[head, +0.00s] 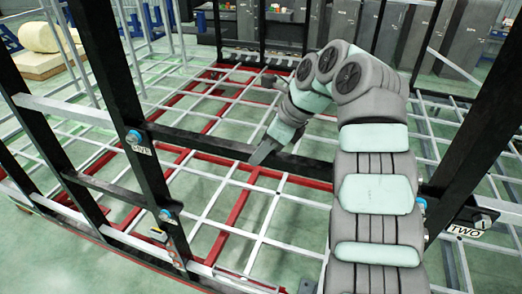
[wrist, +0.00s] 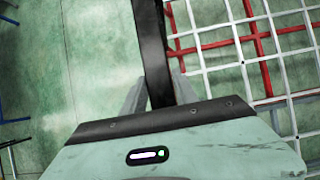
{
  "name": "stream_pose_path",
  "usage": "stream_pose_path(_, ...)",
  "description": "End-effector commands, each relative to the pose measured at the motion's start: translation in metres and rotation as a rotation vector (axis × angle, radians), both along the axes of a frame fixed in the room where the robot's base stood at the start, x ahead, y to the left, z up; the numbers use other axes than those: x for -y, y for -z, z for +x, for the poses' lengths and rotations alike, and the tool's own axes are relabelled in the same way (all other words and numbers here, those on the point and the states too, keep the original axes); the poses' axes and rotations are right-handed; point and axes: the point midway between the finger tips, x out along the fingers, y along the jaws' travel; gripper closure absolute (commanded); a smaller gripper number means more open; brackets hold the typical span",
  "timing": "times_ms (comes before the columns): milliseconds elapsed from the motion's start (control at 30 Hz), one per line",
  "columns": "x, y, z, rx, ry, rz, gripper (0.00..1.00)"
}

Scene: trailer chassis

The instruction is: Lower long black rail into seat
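The long black rail (head: 215,143) runs across the frame in the head view, from the left black post (head: 110,75) toward the right black post (head: 480,130). Its right part is hidden behind my arm. My gripper (head: 268,150) is at the rail's middle. In the wrist view the rail (wrist: 153,50) passes between the two grey fingers of my gripper (wrist: 160,95), which appear shut against its sides. Blue knobs sit on the left post (head: 133,136) and the right post (head: 420,205). I cannot tell whether the rail's ends rest in a seat.
A red and white grid frame (head: 235,205) lies below the rail. A label reading "TWO" (head: 466,231) is by the right post, and a smaller label (head: 142,149) is on the left post. Grey cabinets (head: 345,25) stand at the back. Green floor shows beyond the frame.

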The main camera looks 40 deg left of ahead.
Motion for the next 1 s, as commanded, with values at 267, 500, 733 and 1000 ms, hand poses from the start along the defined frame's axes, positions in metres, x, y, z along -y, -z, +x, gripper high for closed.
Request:
stream_pose_path(267,0.000,0.000,0.000,-0.002,0.000,-0.002,0.43)
stream_pose_path(500,0.001,0.002,0.000,-0.002,0.000,-0.004,0.43)
stream_pose_path(733,0.006,-0.008,0.003,0.000,0.001,-0.006,0.43)
stream_pose_path(1000,0.027,-0.058,0.013,0.000,0.002,-0.001,0.43)
